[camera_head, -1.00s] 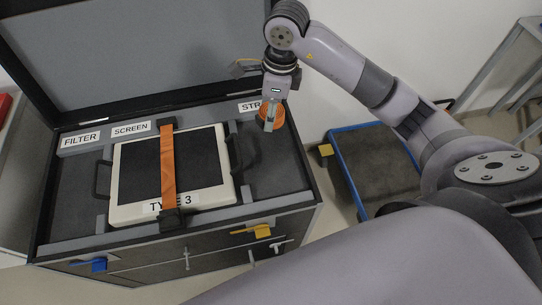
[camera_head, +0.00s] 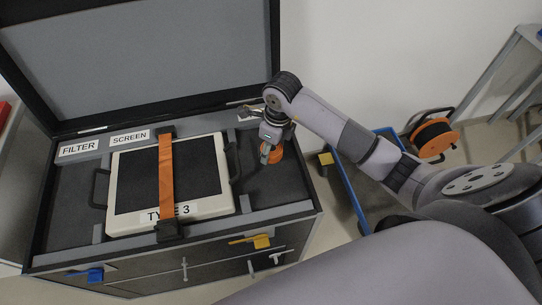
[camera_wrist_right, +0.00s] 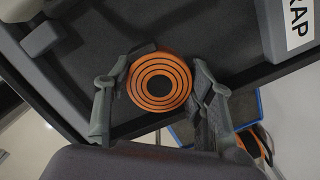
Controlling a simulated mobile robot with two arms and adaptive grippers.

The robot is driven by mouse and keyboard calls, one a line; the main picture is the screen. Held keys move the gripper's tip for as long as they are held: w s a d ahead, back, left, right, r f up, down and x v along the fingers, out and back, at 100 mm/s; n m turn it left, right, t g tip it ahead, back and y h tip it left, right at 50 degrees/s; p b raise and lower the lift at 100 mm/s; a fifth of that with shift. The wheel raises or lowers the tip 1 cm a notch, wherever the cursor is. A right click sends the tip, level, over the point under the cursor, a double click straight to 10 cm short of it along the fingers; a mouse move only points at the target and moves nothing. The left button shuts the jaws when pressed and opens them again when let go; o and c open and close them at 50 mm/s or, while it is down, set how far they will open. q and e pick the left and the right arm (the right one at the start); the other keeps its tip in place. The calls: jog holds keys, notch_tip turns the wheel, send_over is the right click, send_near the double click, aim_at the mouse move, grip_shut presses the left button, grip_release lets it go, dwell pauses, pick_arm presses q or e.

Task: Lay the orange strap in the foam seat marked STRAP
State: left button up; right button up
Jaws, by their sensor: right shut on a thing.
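The orange strap is a coiled roll with orange and dark rings (camera_wrist_right: 159,82), seen end-on in the right wrist view. My right gripper (camera_wrist_right: 160,98) is shut on it, one finger on each side. In the head view the right gripper (camera_head: 268,153) holds the orange strap (camera_head: 278,151) over the dark foam compartment (camera_head: 275,185) at the case's right end. Whether the roll touches the foam floor is not clear. The STRAP label shows partly as "RAP" in the right wrist view (camera_wrist_right: 299,20); my arm hides it in the head view. My left gripper is not in view.
A TYPE 3 screen panel (camera_head: 135,175), held by another orange band (camera_head: 166,180), fills the case's middle. FILTER (camera_head: 78,148) and SCREEN (camera_head: 129,138) labels are behind it. The raised lid (camera_head: 150,50) stands behind. A blue cart (camera_head: 350,190) and cable reel (camera_head: 443,145) are right.

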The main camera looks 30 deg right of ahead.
aim_at(271, 156)
notch_tip(271, 156, down, 5)
jog(key=shift+r, duration=0.2)
jog(key=shift+f, duration=0.1)
jog(key=shift+f, duration=0.15)
jog(key=o, duration=1.2)
jog(key=shift+r, duration=0.35)
jog(key=r, duration=0.7)
jog(key=s+d+r, duration=0.1)
jog(key=r, duration=0.3)
jog(key=shift+s+r, duration=0.1)
jog(key=shift+r, duration=0.2)
